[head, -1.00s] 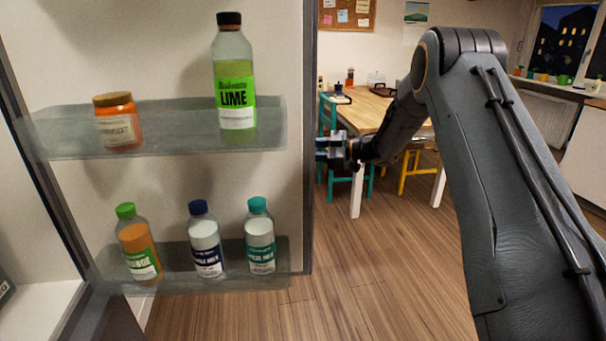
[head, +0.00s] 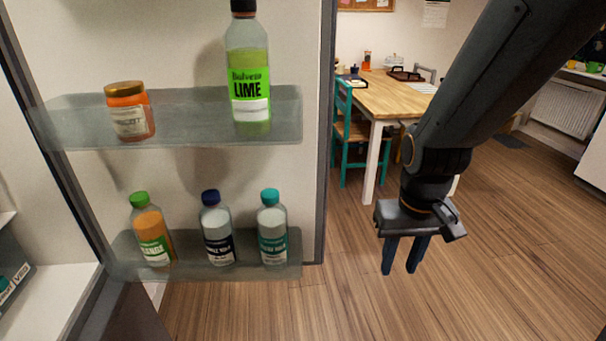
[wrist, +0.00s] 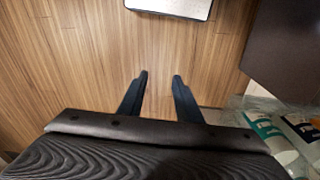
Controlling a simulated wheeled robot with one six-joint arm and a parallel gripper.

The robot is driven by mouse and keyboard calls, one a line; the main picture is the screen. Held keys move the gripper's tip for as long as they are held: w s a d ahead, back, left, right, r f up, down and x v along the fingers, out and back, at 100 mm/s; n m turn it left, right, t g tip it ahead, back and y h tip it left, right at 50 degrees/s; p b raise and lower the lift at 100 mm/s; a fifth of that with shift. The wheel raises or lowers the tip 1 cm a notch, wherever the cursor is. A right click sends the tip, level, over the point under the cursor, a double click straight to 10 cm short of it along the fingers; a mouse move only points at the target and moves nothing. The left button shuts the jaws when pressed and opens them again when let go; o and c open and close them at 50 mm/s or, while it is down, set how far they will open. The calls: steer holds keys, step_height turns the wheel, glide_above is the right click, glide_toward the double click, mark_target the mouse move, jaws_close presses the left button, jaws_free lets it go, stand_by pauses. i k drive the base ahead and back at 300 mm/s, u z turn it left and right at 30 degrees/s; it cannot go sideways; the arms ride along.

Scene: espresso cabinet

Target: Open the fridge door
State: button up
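The fridge door (head: 313,185) stands swung open on the left of the head view, its inner side facing me. Its shelves hold a lime bottle (head: 248,70), an orange jar (head: 131,112) and several small bottles, one with a teal cap (head: 272,228). My gripper (head: 400,270) is to the right of the door's edge, apart from it, pointing down over the floor. Its two fingers are spread with nothing between them. In the wrist view my gripper (wrist: 160,77) also shows open and empty. The outer face and handle of the door are hidden.
A wooden table (head: 400,100) with a teal chair (head: 350,135) stands behind. A radiator (head: 563,108) is at the far right. Open wooden floor (head: 480,250) lies around my gripper. Part of the fridge interior (head: 50,300) shows at lower left.

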mark_target(67, 52)
steer(key=u, duration=0.05)
steer(key=i, duration=1)
steer(key=z, duration=0.3)
